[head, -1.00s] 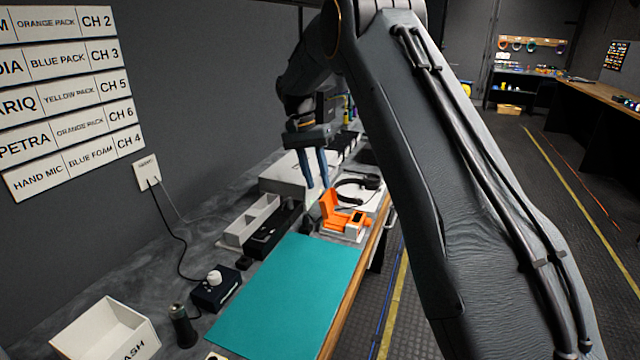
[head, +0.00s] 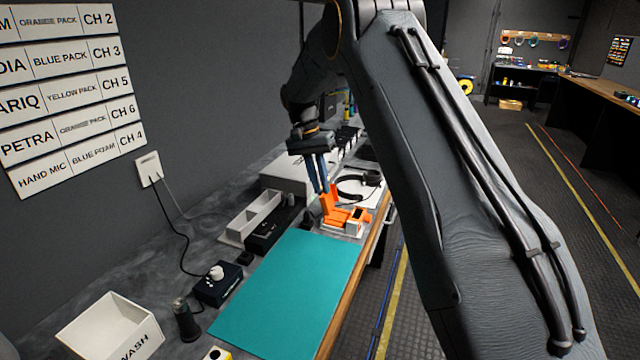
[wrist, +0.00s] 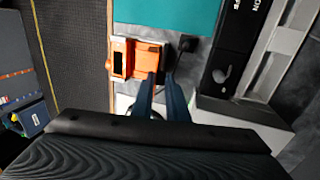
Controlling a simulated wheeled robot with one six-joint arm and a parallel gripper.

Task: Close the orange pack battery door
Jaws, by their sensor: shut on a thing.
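The orange pack (head: 352,216) lies on a white stand at the far end of the teal mat, in front of the headphones. Its battery door (head: 332,206) stands up as an orange flap at the left side of the pack. My gripper (head: 321,190) points down over the flap with its blue fingers close together. In the wrist view the pack (wrist: 120,62) sits ahead of my fingers, and my gripper (wrist: 155,78) is shut at the orange door (wrist: 148,58). The exact contact between the fingertips is hard to see.
The teal mat (head: 290,285) is clear. The headphones (head: 358,186) lie just behind the pack. A black device (head: 270,232) and a white tray (head: 250,220) are to its left. The wooden table edge (head: 365,262) runs close along the right.

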